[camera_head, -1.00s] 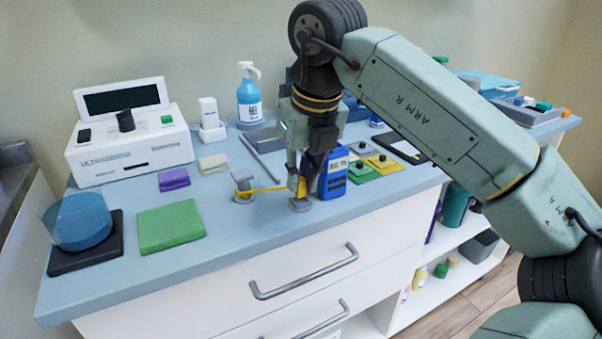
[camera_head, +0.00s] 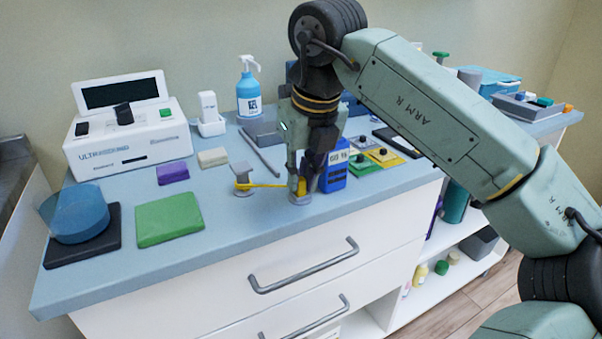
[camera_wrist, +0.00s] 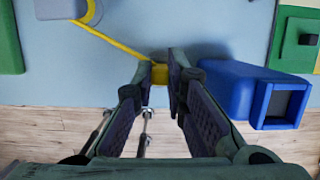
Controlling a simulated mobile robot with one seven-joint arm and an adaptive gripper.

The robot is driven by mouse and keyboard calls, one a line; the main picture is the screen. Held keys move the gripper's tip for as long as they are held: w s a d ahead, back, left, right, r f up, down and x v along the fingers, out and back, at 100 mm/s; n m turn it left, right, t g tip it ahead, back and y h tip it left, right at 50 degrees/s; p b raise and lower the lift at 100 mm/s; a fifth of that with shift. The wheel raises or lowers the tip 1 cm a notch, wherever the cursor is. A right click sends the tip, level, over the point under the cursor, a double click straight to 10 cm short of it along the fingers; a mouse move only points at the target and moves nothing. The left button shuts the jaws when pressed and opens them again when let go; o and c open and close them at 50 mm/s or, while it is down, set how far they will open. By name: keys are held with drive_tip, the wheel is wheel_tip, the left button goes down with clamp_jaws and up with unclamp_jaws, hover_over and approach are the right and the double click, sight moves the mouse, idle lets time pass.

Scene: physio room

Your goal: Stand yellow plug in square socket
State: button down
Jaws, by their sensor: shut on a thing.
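My gripper (camera_head: 303,188) is low over the counter near its front edge, shut on the yellow plug (camera_wrist: 159,74). Its fingers hide much of the plug in the head view. I cannot make out a square socket for certain. A green plate (camera_head: 359,171) and a yellow plate (camera_head: 385,159), each with a small dark fitting, lie to the right.
A blue box (camera_head: 334,178) stands close to the right of my gripper, also in the wrist view (camera_wrist: 230,86). A green pad (camera_head: 168,220), purple block (camera_head: 173,173) and blue disc on a black base (camera_head: 82,248) lie left. A grey rod (camera_head: 259,155) lies behind.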

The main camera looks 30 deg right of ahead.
idle(0.3)
drive_tip(key=c, duration=1.5)
unclamp_jaws()
drive_tip(key=shift+c, duration=0.2)
drive_tip(key=shift+o, duration=0.3)
drive_tip(key=o, duration=0.4)
drive_tip(key=shift+r, duration=0.2)
drive_tip(key=shift+r+p, duration=2.7)
drive_tip(key=shift+r, duration=0.65)
